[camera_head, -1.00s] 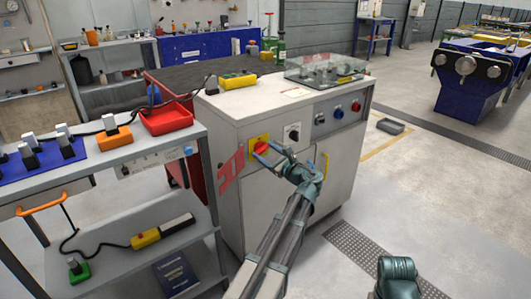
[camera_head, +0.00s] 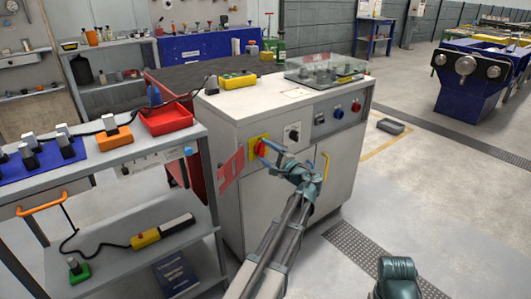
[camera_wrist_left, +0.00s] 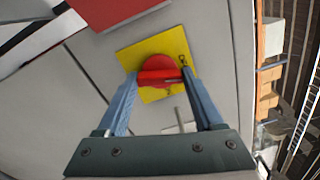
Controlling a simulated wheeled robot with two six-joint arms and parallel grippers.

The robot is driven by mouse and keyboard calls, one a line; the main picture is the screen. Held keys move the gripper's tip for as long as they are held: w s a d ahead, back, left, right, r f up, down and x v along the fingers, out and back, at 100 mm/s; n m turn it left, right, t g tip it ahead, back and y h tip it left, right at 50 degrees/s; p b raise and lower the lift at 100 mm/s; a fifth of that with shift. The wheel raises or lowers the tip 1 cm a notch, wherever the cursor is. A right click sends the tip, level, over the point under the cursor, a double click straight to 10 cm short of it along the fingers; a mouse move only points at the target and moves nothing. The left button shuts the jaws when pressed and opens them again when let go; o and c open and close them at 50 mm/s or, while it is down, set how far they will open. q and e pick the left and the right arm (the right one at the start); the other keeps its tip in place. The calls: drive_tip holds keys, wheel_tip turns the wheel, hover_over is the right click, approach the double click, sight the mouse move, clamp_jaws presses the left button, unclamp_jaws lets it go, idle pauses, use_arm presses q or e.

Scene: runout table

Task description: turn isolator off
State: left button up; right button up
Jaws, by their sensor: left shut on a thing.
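The isolator is a red rotary handle (camera_head: 260,147) on a yellow plate (camera_head: 252,151), on the front of the grey-white machine cabinet. My left gripper (camera_head: 266,149) is at the handle, with its blue fingers on it. In the left wrist view the red handle (camera_wrist_left: 160,76) is a bar across a round red knob, between the two fingertips of my left gripper (camera_wrist_left: 160,78). The gripper is shut on it. The yellow plate (camera_wrist_left: 180,42) shows around the knob. Part of the handle is hidden by the fingers in the head view.
A black knob (camera_head: 292,132) is to the right of the isolator, with blue and red buttons (camera_head: 356,107) farther right. A yellow door handle (camera_head: 325,168) is below. A shelf trolley with a red tray (camera_head: 168,121) stands at the left. The floor to the right is mostly clear.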

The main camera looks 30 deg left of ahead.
use_arm(q)
drive_tip(key=shift+n, duration=1.5)
drive_tip(key=shift+s, duration=0.1)
drive_tip(key=o, duration=1.4)
drive_tip(key=shift+d, duration=0.1)
drive_tip(key=v, duration=1.3)
drive_tip(key=shift+s+d+f, duration=0.1)
drive_tip(key=shift+s+d, duration=0.05)
drive_tip(key=shift+d, duration=0.2)
